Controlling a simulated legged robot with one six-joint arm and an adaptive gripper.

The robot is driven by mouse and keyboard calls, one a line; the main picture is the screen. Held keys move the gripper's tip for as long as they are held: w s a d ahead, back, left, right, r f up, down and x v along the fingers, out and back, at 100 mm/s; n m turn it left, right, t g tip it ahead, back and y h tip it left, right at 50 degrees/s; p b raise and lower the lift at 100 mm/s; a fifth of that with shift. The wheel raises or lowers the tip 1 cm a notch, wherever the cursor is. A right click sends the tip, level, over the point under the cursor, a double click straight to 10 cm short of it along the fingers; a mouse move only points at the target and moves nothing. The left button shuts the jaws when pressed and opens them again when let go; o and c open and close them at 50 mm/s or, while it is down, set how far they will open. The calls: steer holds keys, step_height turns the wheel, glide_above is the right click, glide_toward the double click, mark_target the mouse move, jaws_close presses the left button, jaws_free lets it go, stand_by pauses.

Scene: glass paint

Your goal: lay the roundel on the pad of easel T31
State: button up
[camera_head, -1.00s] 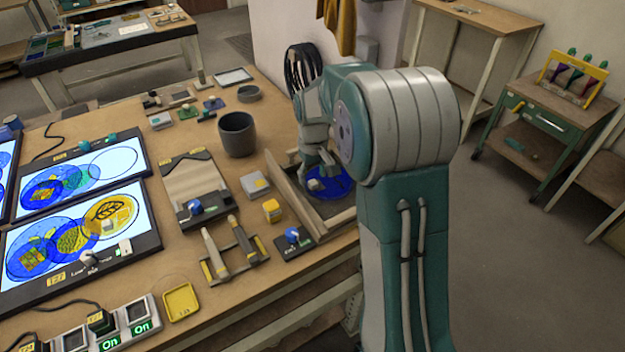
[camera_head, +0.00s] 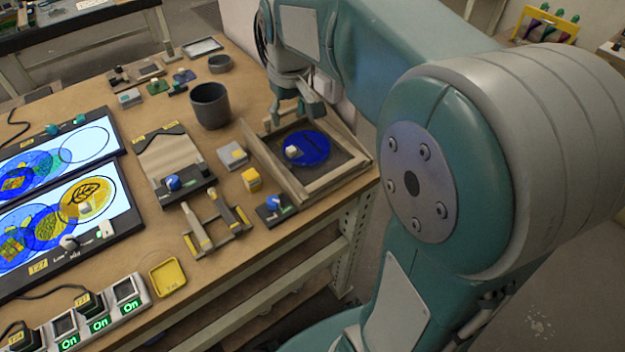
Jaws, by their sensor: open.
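The roundel, a blue disc (camera_head: 317,148) with a pale knob, lies on the dark surface inside a wooden-framed stand (camera_head: 275,168) near the table's right edge. I cannot read a T31 label on this stand, so I cannot tell whether it is easel T31. My gripper (camera_head: 298,112) is open and empty, above and behind the disc, apart from its knob. My arm covers the area right of the stand.
Two lit panels (camera_head: 121,236) with coloured discs lie at left. A dark cup (camera_head: 210,105), a sloped board (camera_head: 166,156), a grey block (camera_head: 232,154) and a yellow block (camera_head: 251,179) stand left of the frame. A yellow tray (camera_head: 167,277) lies in front.

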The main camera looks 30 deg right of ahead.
steer(key=s+a+t, duration=0.2)
steer(key=s, duration=0.7)
steer(key=s+a+m+t, duration=0.1)
steer(key=s+t, duration=0.1)
steer(key=s, duration=0.8)
steer(key=shift+a+f+m, duration=0.25)
steer(key=shift+a+m, duration=0.05)
steer(key=shift+a, duration=0.1)
